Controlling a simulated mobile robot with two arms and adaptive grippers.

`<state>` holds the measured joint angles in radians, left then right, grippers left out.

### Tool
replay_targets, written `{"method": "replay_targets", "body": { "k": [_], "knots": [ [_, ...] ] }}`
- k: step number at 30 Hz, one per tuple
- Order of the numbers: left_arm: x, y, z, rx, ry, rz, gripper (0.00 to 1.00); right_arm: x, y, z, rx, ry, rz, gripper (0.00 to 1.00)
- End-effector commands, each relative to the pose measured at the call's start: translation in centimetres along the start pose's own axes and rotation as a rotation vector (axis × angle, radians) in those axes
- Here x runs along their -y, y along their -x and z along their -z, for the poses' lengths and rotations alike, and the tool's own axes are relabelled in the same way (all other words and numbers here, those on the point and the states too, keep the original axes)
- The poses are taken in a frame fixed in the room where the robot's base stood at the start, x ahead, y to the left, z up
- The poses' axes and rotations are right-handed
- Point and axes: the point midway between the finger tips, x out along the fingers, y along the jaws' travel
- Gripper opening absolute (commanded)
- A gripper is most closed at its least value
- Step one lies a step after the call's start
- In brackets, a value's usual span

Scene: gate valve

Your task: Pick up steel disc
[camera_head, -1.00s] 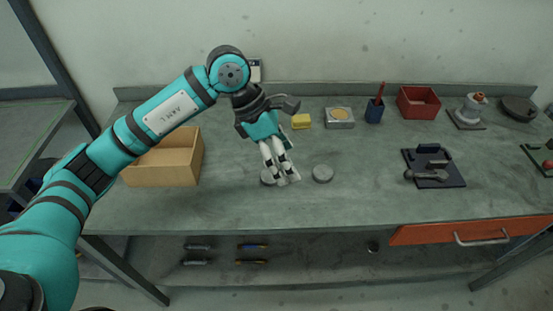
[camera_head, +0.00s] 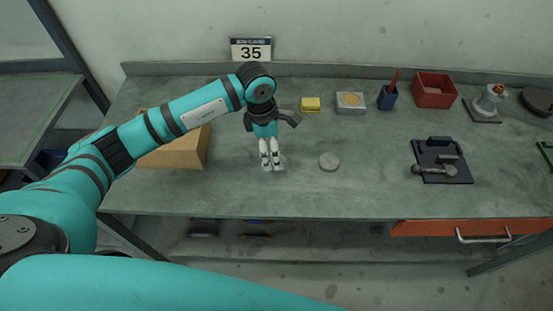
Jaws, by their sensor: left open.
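A round grey steel disc (camera_head: 329,162) lies flat on the workbench, near the middle of the picture. My left gripper (camera_head: 272,167) points down over the bench, to the left of this disc and apart from it. Its two white-and-black fingers are open, with nothing seen held between them. A pale patch shows around the fingertips, perhaps a second disc mostly hidden behind them. My right gripper is out of view.
A cardboard-coloured box (camera_head: 190,150) stands left, partly behind my left arm. A dark tool board (camera_head: 441,163) lies right. Bench between is clear.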

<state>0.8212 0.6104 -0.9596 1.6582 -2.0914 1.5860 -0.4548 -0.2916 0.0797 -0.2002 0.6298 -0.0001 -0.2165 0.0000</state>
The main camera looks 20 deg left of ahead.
Motion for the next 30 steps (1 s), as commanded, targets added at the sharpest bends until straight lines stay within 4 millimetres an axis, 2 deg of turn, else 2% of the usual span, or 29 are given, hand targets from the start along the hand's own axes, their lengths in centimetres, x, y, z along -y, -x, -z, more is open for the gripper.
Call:
{"method": "replay_targets", "body": {
  "k": [2, 5, 8, 12, 15, 20, 23, 30],
  "knots": [
    [0.0, -0.4, 0.0, -0.001, 0.002, 0.002, 0.81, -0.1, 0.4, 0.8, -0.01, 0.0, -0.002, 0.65],
    [0.1, -1.4, 0.1, -0.002, 0.002, 0.005, 0.81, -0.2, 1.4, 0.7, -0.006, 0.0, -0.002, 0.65],
    [0.1, -3.0, 0.1, -0.002, 0.002, 0.005, 0.81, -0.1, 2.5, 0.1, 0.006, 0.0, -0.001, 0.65],
    [0.0, -4.8, 0.1, -0.001, 0.002, 0.002, 0.81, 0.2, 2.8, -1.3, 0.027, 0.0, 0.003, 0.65],
    [0.0, -5.3, 0.1, 0.001, 0.0, 0.0, 0.81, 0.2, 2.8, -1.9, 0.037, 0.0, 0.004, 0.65],
    [-0.1, -5.4, 0.1, 0.001, 0.0, 0.0, 0.81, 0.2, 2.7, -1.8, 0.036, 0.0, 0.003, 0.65],
    [-0.1, -5.3, 0.1, 0.001, 0.0, 0.0, 0.71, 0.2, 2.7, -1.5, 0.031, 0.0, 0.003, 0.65],
    [-0.1, -5.3, 0.1, 0.001, 0.001, 0.0, 0.4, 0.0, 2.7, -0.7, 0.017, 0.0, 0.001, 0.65]
  ]
}}
